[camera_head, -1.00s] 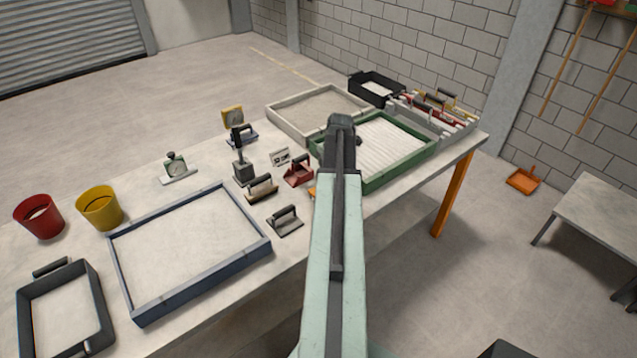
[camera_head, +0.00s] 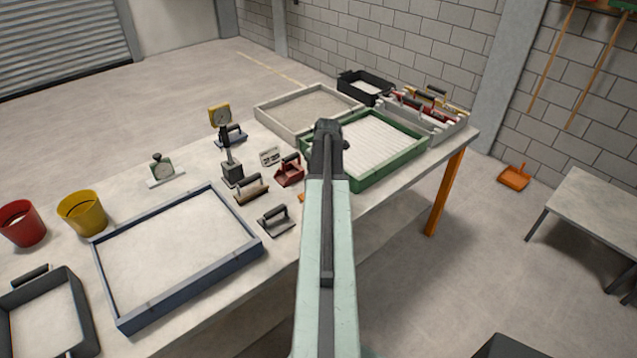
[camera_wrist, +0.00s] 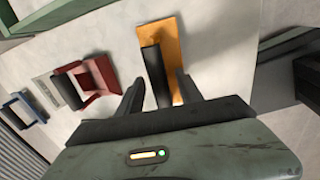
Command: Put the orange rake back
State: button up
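The orange rake (camera_wrist: 172,45), a flat orange piece with a dark bar-like handle, lies on the pale tabletop in the wrist view. My gripper (camera_wrist: 160,93) is over its near end, with the two dark fingers apart on either side of the handle. Gaps show between the fingers and the handle. In the head view my arm hides nearly all of the rake; only a small orange bit (camera_head: 301,197) shows left of the arm. A pale rack (camera_head: 445,132) with yellow and red handled tools stands at the table's far right end.
A green-framed tray (camera_head: 405,155) of ridged sand is just right of my gripper. A red tool (camera_head: 289,172) and a grey-bladed tool (camera_head: 274,222) lie to the left. A blue-framed tray (camera_head: 190,292) is nearer. An orange dustpan (camera_head: 514,177) is on the floor.

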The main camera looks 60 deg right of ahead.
jog(key=shift+r, duration=0.1)
jog(key=p+v, duration=1.2)
jog(key=w+a+m, duration=0.2)
jog(key=w+a, duration=0.4)
jog(key=a, duration=0.4)
jog(key=w+a+m+g+y, duration=0.1)
jog(key=w+a+m, duration=0.2)
jog(key=w+a, duration=0.5)
jog(key=w+a+m, duration=0.2)
jog(key=w+a, duration=0.1)
jog(key=a, duration=0.9)
jog(key=a+m+g, duration=0.1)
jog(key=a+m, duration=0.6)
jog(key=a, duration=2)
jog(key=shift+f, duration=0.25)
